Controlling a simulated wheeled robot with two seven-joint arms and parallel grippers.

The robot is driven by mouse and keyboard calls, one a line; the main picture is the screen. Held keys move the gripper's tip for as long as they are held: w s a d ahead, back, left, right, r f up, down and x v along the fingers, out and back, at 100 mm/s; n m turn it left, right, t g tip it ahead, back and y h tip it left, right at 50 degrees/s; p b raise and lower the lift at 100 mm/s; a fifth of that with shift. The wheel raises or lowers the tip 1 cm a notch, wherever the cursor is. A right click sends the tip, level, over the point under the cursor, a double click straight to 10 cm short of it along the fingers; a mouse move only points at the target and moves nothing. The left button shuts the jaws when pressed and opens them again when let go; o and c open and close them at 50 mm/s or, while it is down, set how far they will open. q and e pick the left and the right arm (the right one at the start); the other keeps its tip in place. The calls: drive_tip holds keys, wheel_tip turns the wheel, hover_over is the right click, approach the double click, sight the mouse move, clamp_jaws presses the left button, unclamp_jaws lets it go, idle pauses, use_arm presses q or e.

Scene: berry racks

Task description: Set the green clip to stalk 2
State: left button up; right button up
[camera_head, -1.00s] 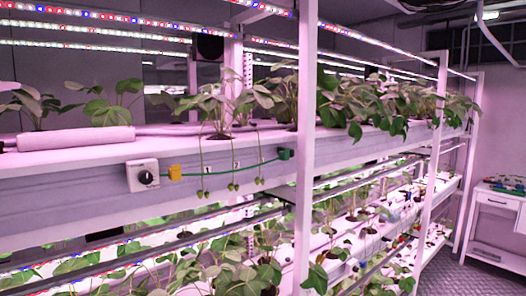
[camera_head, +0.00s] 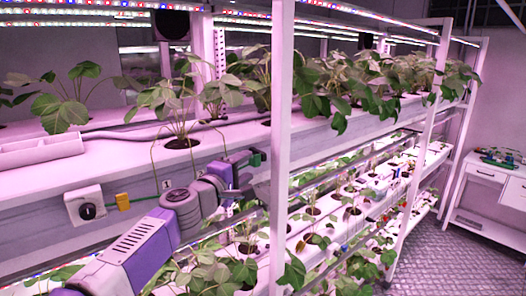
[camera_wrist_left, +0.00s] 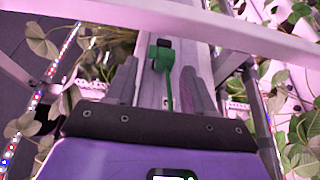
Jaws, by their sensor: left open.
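The green clip (camera_head: 256,159) sits at the right end of a green line on the front of the upper trough, beside the white post. My left gripper (camera_head: 240,168) reaches it from the left and covers part of the line. In the left wrist view the green clip (camera_wrist_left: 163,50) shows ahead, between the two open fingers (camera_wrist_left: 157,70), with its green line running back toward the palm. The fingers look apart from it. Thin stalks (camera_head: 153,158) hang from a plant over the trough edge.
The white rack post (camera_head: 280,130) stands just right of the clip. Leafy plants (camera_head: 70,98) line the shelf above.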

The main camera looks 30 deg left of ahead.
sight(260, 159)
use_arm(q)
drive_tip(key=w, duration=0.2)
drive_tip(key=w+p, duration=0.1)
drive_tip(key=w, duration=0.4)
drive_tip(key=shift+f, duration=0.25)
drive_tip(key=shift+w+f+p, duration=0.1)
drive_tip(key=shift+w+p, duration=0.25)
drive_tip(key=shift+w, duration=0.2)
drive_tip(key=shift+s, duration=0.1)
drive_tip(key=shift+c, duration=1.1)
clamp_jaws()
